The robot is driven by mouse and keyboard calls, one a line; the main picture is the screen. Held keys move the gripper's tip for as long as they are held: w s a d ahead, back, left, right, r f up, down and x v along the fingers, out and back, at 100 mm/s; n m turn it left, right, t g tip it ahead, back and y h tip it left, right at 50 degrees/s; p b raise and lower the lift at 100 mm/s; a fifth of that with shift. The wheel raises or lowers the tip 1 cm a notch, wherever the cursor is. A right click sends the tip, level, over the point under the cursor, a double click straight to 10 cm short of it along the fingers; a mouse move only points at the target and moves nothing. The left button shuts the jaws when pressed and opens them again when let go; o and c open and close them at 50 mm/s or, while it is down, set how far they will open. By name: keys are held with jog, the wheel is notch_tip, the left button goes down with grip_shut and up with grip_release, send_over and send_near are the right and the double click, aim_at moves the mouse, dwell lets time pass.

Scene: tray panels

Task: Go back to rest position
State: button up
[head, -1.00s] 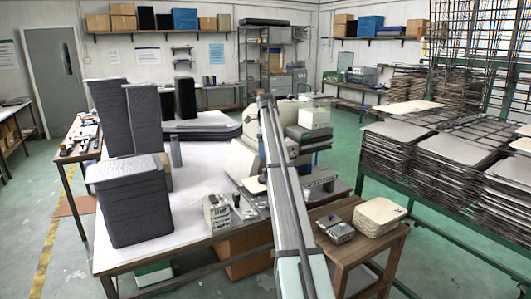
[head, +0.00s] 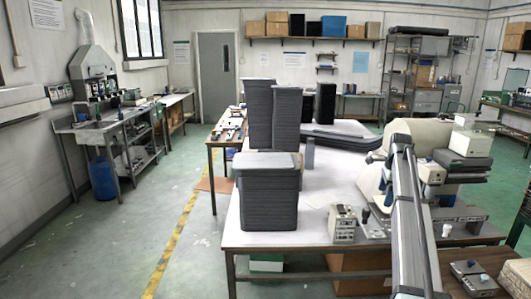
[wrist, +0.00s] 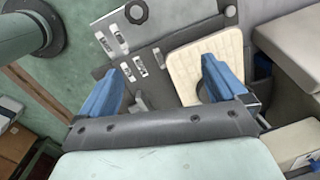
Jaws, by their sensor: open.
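My gripper (wrist: 162,88) shows in the wrist view with its two blue fingers spread wide apart. It is open and holds nothing. A cream panel (wrist: 218,52) with a hole lies beyond the right finger, partly hidden by it, on a dark grey machine surface. In the head view my arm reaches up from the lower right towards the machine (head: 420,135) on the white table.
The white table (head: 318,188) carries a low stack of dark grey panels (head: 267,200), taller stacks (head: 258,115) behind it and a small grey box (head: 343,222). A wooden stand (head: 488,258) is at lower right. The green floor (head: 120,240) at left is clear.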

jog(key=s+a+f+n, duration=0.7)
jog(key=s+a+f, duration=0.2)
jog(key=a, duration=0.2)
jog(key=s+a+f+n+g, duration=0.1)
jog(key=s+a+f+n, duration=0.15)
jog(key=s+f, duration=0.6)
jog(key=s+a+f+n+g, duration=0.1)
jog(key=s+a+f, duration=0.25)
jog(key=f, duration=1.05)
jog(key=s+a+f+n+g, duration=0.15)
jog(key=s+a+f, duration=0.3)
jog(key=f, duration=0.65)
jog(key=s+a+f+n+g, duration=0.1)
jog(key=s+f, duration=0.5)
jog(key=s, duration=0.6)
jog(key=s+a+f+n+g, duration=0.2)
jog(key=s+f, duration=0.4)
jog(key=s, duration=0.7)
jog(key=s+a+f+n+g, duration=0.1)
jog(key=s+a+f+n, duration=0.2)
jog(key=s, duration=1)
notch_tip(320, 180, down, 4)
jog(key=shift+a+f+n+h, duration=0.1)
jog(key=shift+a+n+h, duration=0.25)
jog(key=shift+n, duration=0.85)
